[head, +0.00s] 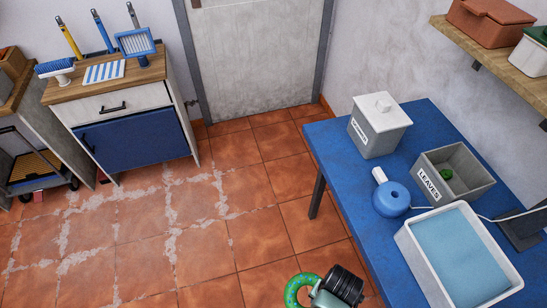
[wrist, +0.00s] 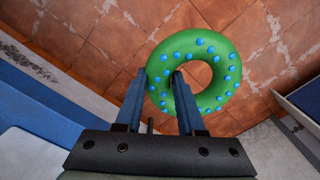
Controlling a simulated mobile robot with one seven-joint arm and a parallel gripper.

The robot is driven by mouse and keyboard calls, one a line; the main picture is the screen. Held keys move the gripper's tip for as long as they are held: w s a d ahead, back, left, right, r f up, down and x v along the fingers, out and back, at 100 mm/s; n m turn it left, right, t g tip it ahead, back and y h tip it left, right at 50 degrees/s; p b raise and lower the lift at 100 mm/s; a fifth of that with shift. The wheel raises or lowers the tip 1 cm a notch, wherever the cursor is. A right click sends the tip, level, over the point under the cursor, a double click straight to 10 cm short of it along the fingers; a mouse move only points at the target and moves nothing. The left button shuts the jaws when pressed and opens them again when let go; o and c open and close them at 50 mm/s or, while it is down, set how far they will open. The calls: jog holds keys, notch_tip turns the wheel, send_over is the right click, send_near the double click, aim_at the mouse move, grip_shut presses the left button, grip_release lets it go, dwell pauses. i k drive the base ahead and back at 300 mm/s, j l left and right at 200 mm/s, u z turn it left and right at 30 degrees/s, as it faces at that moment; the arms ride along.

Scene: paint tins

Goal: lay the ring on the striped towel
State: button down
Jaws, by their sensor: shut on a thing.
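The ring is green with blue dots. It shows at the bottom of the head view (head: 290,291) and fills the upper middle of the wrist view (wrist: 226,52). My gripper (wrist: 159,82) is shut on the ring's near left side, with one finger in the hole and the other outside. In the head view my gripper (head: 312,290) holds the ring over the tiled floor, in front of the blue table. The striped towel (head: 104,72), white and blue, lies flat on the wooden top of the cabinet at the upper left.
A blue-bristled brush (head: 55,67) lies left of the towel and a blue-framed tray (head: 136,43) stands right of it. Tools stand behind. The blue table (head: 335,150) bears bins, a blue round object (head: 391,200) and a white tub (head: 462,250). Open floor (head: 225,190) lies between.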

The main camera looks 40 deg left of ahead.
aim_at(104, 71)
jog(key=i+j+u, duration=0.1)
jog(key=u, duration=0.4)
jog(key=i+j+u, duration=0.15)
jog(key=j+u, duration=0.15)
jog(key=u, duration=0.2)
jog(key=i+j+u, duration=0.1)
jog(key=u, duration=0.35)
jog(key=i+j+u, duration=0.15)
jog(key=i+u, duration=0.3)
jog(key=i, duration=0.2)
jog(key=i+l+u, duration=0.15)
jog(key=i+u, duration=0.25)
jog(key=i, duration=0.3)
